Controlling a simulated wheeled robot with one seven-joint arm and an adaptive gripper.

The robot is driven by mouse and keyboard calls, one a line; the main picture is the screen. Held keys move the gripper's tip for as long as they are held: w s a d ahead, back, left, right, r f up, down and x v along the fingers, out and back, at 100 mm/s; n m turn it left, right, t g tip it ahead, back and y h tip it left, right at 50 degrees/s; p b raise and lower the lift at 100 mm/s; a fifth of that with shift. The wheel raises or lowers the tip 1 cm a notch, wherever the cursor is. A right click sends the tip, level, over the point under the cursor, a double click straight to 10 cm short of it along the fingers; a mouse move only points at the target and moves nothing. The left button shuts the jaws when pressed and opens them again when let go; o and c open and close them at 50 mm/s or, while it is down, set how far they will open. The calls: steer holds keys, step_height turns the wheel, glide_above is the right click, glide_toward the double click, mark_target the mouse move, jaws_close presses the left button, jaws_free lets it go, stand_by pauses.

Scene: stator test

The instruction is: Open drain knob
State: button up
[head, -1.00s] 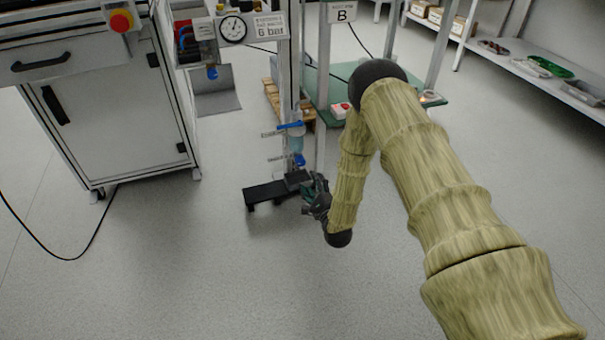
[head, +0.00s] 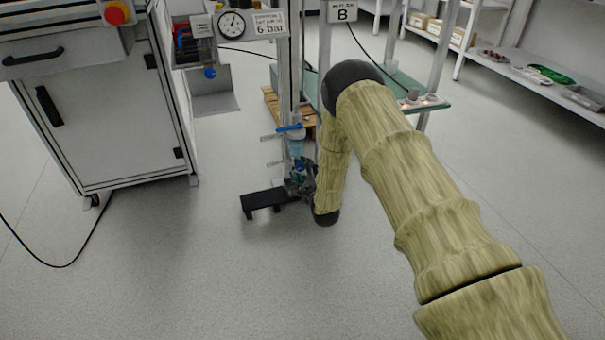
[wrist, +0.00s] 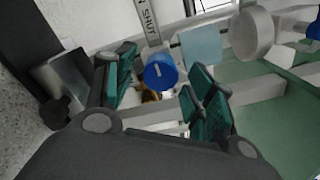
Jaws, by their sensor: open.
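The drain knob (wrist: 161,72) is a round blue knob with a pale line on its face. In the wrist view it sits between and just beyond the fingertips of my gripper (wrist: 160,88). The teal-padded fingers are spread to either side of it and I see no clear contact. A label strip (wrist: 149,22) reading "SHUT" is above the knob.
A grey cabinet (head: 110,120) is at the left, and a green-shelved frame (head: 400,88) is behind my arm. A pressure gauge (head: 231,24) hangs above. The floor in front is clear.

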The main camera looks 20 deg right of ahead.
steer(key=shift+w, duration=0.1)
steer(key=shift+c, duration=0.5)
steer(key=c, duration=0.9)
steer(key=shift+c, duration=0.2)
